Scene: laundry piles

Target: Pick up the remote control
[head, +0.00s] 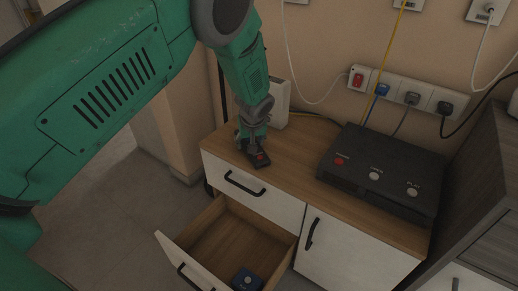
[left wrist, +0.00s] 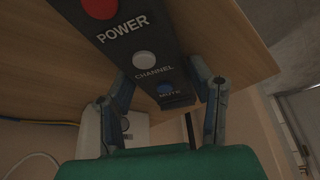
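The remote control (head: 261,159) is dark with a red button and lies near the front edge of the wooden cabinet top (head: 290,160). In the left wrist view the remote control (left wrist: 140,45) shows red POWER, white CHANNEL and blue MUTE buttons. My left gripper (head: 253,148) is down over it, hiding part of it in the head view. In the left wrist view the two fingers of my left gripper (left wrist: 160,72) stand on either side of the remote, close to its edges. Whether they press on it is unclear. My right gripper is in neither view.
A black box (head: 380,168) with labelled buttons stands right of the remote. An open drawer (head: 225,247) with a small dark blue item (head: 246,280) juts out below. A white device (head: 279,103) stands behind the gripper. Cables run to a wall power strip (head: 408,91).

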